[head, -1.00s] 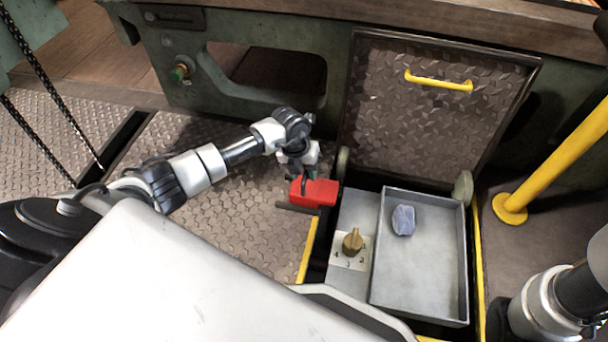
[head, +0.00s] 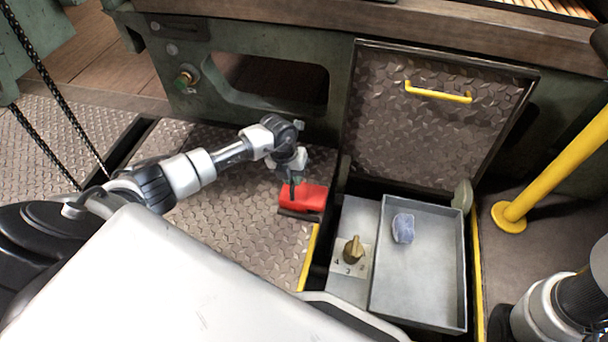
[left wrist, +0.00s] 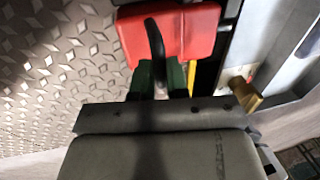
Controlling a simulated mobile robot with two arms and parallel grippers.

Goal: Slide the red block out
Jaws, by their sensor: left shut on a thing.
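The red block (head: 308,197) sits at the left edge of the open floor compartment, on the patterned metal floor side. It also shows at the top of the left wrist view (left wrist: 180,32). My left gripper (head: 292,184) is at the block's left end. In the left wrist view my left gripper (left wrist: 160,72) is shut on a dark curved handle in front of the block's red face. The fingertips are partly hidden by the gripper body. My right gripper is out of view; only part of my right arm shows at the lower right of the head view.
A hatch lid with a yellow handle (head: 438,92) stands open behind the compartment. Inside are a brass knob (head: 353,250) on a numbered plate and a grey tray (head: 446,290) holding a bluish lump (head: 403,228). A yellow post (head: 553,165) stands right. Patterned floor (head: 235,215) left is clear.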

